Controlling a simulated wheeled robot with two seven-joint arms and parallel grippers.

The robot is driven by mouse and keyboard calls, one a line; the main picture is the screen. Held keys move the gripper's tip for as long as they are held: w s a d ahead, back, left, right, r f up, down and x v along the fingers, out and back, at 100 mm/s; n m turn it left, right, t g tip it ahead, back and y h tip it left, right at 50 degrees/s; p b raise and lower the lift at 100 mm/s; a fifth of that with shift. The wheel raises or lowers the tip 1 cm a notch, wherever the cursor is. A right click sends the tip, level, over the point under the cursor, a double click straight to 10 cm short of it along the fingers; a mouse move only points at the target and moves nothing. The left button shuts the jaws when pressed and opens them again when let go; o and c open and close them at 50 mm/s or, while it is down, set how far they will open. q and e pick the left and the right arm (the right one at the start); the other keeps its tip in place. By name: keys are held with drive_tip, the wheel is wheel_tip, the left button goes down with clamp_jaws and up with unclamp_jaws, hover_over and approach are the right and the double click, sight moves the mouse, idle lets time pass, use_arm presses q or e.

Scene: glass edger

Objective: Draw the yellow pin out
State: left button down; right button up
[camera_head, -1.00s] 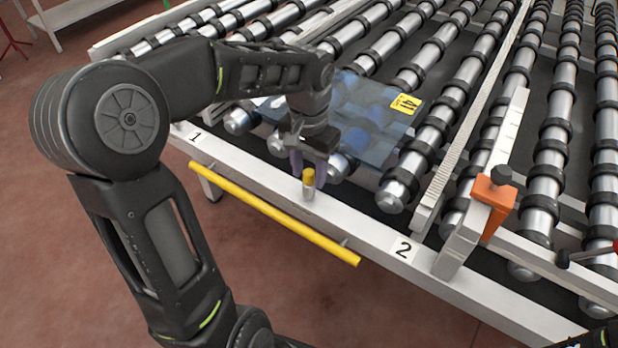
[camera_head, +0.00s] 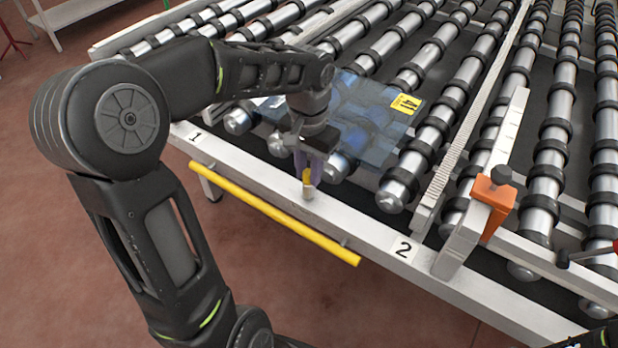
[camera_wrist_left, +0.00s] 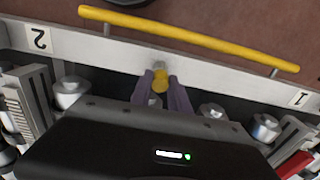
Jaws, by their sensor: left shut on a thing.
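The yellow pin (camera_head: 307,178) stands upright at a short metal socket (camera_head: 308,194) on the white front rail, between labels 1 and 2. My left gripper (camera_head: 308,172) is over the rail with its purple fingers shut on the pin. In the left wrist view the yellow pin (camera_wrist_left: 159,82) shows between the two fingertips (camera_wrist_left: 161,90), with the pale socket just beyond it. How far the pin sits in the socket cannot be told. My right gripper is not in view.
A bluish glass sheet (camera_head: 365,122) with a yellow label lies on the rollers behind my left gripper. A yellow bar (camera_head: 270,213) runs along the rail's front. An orange clamp (camera_head: 492,198) stands at right. The floor in front is clear.

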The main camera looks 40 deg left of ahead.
sight(309, 172)
use_arm(q)
drive_tip(key=shift+r+p, duration=0.6)
drive_tip(key=shift+r, duration=0.1)
idle(0.6)
drive_tip(key=shift+r+p, duration=2)
drive_tip(key=shift+r, duration=0.65)
wheel_tip(309, 172, up, 4)
drive_tip(key=p, duration=0.3)
